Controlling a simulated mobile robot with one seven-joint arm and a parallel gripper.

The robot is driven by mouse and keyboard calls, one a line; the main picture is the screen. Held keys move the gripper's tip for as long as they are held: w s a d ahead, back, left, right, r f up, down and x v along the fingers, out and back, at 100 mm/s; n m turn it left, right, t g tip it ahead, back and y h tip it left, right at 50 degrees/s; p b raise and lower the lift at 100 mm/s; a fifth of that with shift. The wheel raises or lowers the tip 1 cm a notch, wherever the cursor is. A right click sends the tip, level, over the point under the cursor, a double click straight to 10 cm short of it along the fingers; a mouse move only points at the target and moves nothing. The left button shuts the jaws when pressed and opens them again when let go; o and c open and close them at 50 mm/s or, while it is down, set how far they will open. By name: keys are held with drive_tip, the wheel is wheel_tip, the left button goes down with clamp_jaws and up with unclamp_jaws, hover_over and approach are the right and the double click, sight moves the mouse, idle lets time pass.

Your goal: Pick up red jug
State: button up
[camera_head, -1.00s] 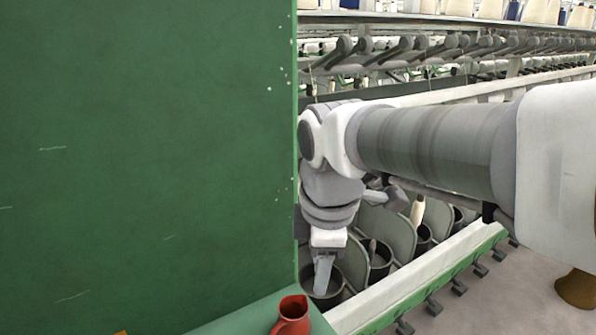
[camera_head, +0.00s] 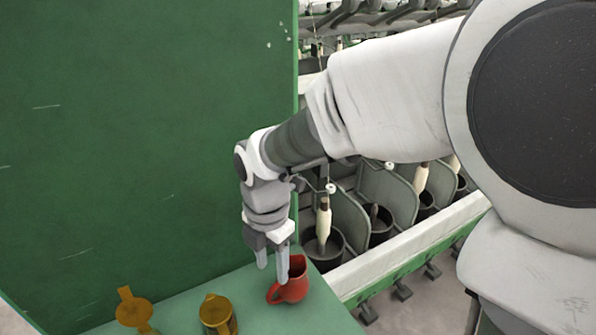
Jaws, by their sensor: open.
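The red jug (camera_head: 293,284) stands upright on the green ledge (camera_head: 253,308), near its right end, with its handle toward the lower left. My gripper (camera_head: 273,275) points down, open, just above and to the left of the jug. One finger overlaps the jug's upper left rim in the picture; I cannot tell whether it touches or is only in front. The other finger is farther left, over the ledge. Nothing is seen between the fingers.
A yellow-brown mug (camera_head: 217,314) and another yellow-brown object (camera_head: 133,308) stand on the ledge left of the jug. A tall green panel (camera_head: 130,130) rises behind the ledge. Spinning-frame cans and bobbins (camera_head: 323,228) lie beyond to the right.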

sight(272, 289)
wheel_tip(272, 289, down, 3)
drive_tip(key=shift+r, duration=0.15)
drive_tip(key=f, duration=0.4)
drive_tip(key=shift+s+a+f, duration=0.1)
drive_tip(key=shift+s+a, duration=0.05)
drive_tip(key=shift+s, duration=0.25)
drive_tip(key=shift+f, duration=0.5)
clamp_jaws()
drive_tip(key=shift+w+r, duration=0.1)
idle(0.5)
